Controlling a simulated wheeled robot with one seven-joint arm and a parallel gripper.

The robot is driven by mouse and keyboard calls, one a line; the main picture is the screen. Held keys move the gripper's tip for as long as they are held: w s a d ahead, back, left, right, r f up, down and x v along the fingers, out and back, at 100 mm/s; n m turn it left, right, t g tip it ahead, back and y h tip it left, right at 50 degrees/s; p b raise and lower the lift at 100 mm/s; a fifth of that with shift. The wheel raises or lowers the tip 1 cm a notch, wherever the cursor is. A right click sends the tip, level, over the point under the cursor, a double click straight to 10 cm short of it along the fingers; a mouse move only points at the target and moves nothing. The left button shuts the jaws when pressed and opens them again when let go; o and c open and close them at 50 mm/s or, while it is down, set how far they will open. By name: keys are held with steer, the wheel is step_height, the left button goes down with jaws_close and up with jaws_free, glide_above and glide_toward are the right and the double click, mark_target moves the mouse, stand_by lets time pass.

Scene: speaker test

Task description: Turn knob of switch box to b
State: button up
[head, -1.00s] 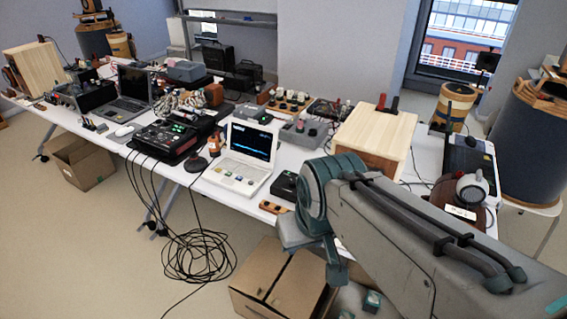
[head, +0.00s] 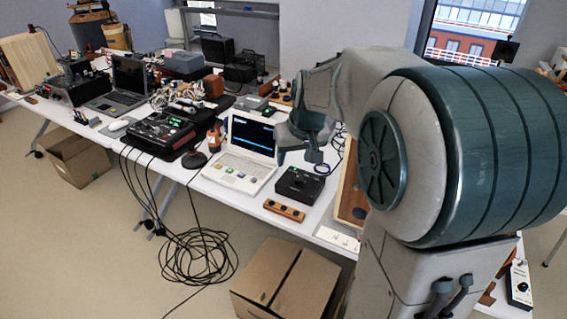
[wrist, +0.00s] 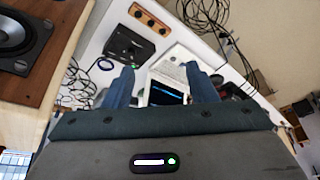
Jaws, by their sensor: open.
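The switch box looks to be the small black box (head: 299,184) on the white table, to the right of the white laptop-like instrument. A dark knob is on its top; its markings are too small to read. The box also shows in the upper left of the wrist view (wrist: 128,46), with a small green mark. My gripper (head: 298,157) hangs above the table just behind the box in the head view. In the wrist view my gripper (wrist: 160,70) has its two blue fingers apart with nothing between them. The instrument's screen shows beyond the fingers.
The white instrument (head: 240,155) stands left of the box. A wooden strip with dark knobs (head: 284,210) lies in front. A wooden speaker (wrist: 30,45) stands close by. Cables (wrist: 95,85) lie on the table.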

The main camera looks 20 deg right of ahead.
steer(key=w+d+f+b, duration=0.2)
steer(key=w+d+f, duration=0.3)
steer(key=w, duration=0.4)
steer(key=b, duration=0.3)
glide_toward(299, 178)
steer(key=p+x, duration=0.2)
steer(key=x, duration=0.6)
steer(key=shift+a+f, duration=0.1)
steer(key=shift+f, duration=0.25)
steer(key=c, duration=1)
